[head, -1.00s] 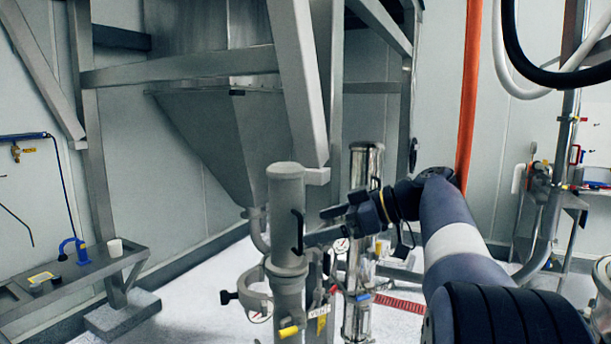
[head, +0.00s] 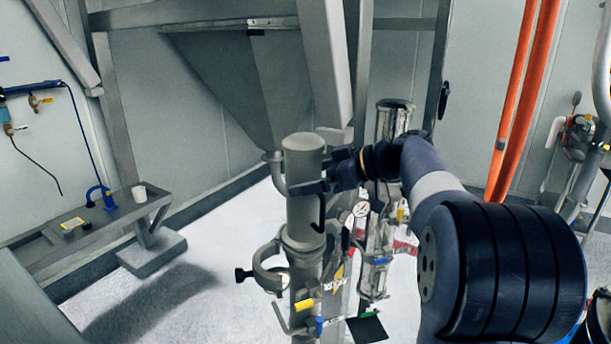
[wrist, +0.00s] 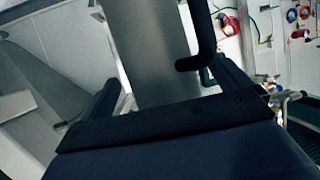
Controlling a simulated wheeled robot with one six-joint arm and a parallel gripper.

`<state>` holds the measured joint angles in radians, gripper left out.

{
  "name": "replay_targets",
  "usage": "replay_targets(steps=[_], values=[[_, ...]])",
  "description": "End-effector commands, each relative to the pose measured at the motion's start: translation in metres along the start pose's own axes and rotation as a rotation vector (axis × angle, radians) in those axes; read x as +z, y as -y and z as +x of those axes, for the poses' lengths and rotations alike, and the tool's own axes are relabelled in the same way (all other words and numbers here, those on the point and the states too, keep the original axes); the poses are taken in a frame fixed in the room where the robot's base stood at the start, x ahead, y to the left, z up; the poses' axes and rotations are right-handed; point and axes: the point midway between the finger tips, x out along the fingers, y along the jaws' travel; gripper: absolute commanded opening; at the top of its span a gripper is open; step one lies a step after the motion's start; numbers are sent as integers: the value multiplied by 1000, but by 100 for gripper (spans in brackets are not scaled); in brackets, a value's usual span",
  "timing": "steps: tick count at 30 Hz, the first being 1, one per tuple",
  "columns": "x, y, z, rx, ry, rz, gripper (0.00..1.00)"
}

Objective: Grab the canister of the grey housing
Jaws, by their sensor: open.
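The grey housing (head: 304,258) stands upright in the head view, with its canister (head: 304,215) on top: a grey cylinder with a flat cap and a dark hooked handle (head: 320,212) on its right side. My gripper (head: 308,186) is at the canister's upper part, reaching in from the right, and is open. In the wrist view the canister (wrist: 152,50) runs between the two spread fingers, with the dark handle (wrist: 197,50) on the right near the right finger. I cannot tell whether either finger touches the canister.
A shiny steel housing (head: 393,118) with an open top stands close behind on the right, with gauges and valves between. An open clamp ring (head: 268,268) sticks out left of the grey housing. A hopper (head: 235,80) hangs behind. A bench (head: 85,236) stands left; floor between is clear.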

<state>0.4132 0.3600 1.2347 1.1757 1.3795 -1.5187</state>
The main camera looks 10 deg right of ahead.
Motion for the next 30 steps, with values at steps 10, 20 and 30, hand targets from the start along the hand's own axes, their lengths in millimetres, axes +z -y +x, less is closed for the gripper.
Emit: replay_targets(steps=[10, 20, 30], values=[[4, 0, 24, 1, 1, 1, 97], [5, 0, 24, 1, 1, 2, 77], [5, 0, 24, 0, 1, 2, 49]])
